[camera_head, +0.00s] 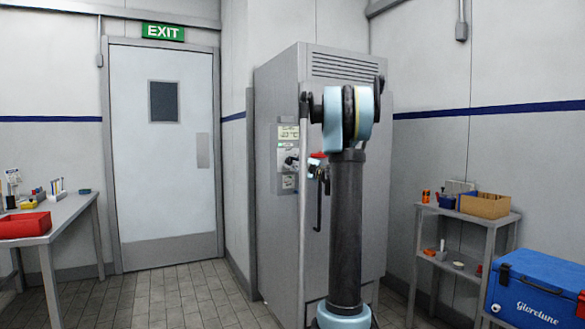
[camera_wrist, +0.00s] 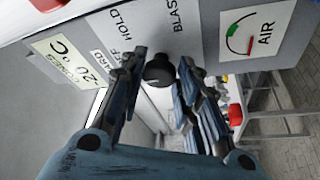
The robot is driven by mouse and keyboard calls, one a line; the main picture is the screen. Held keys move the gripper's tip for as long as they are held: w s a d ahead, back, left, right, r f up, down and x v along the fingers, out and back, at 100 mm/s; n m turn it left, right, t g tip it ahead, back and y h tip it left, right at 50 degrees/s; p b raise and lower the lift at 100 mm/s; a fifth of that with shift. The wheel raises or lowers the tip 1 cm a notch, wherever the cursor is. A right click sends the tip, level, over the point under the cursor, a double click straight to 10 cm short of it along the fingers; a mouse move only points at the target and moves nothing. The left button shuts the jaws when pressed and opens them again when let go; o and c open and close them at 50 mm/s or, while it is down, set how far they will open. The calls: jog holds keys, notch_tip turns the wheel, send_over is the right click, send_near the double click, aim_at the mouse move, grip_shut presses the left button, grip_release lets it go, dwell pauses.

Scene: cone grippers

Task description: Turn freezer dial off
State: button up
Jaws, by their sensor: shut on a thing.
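The black freezer dial (camera_wrist: 159,70) sits on the grey control panel (camera_wrist: 187,40) in the wrist view, with the words HOLD, OFF and BLAST around it. My gripper (camera_wrist: 162,62) has one finger on each side of the dial and is shut on it. The fingers hide part of the dial's rim and the lettering, so I cannot tell exactly where its pointer stands. In the head view, the tall grey freezer (camera_head: 275,90) stands in the middle. Its panel (camera_head: 288,133) is on the left face, and my arm covers part of the front.
In the head view, a table with a red tray (camera_head: 25,225) is at left. A shelf with a cardboard box (camera_head: 485,206) and a blue cooler (camera_head: 535,288) are at right. Floor is clear at left.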

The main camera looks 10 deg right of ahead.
jog(key=o, duration=1.1)
jog(key=shift+a+f, duration=0.1)
jog(key=v, duration=1.2)
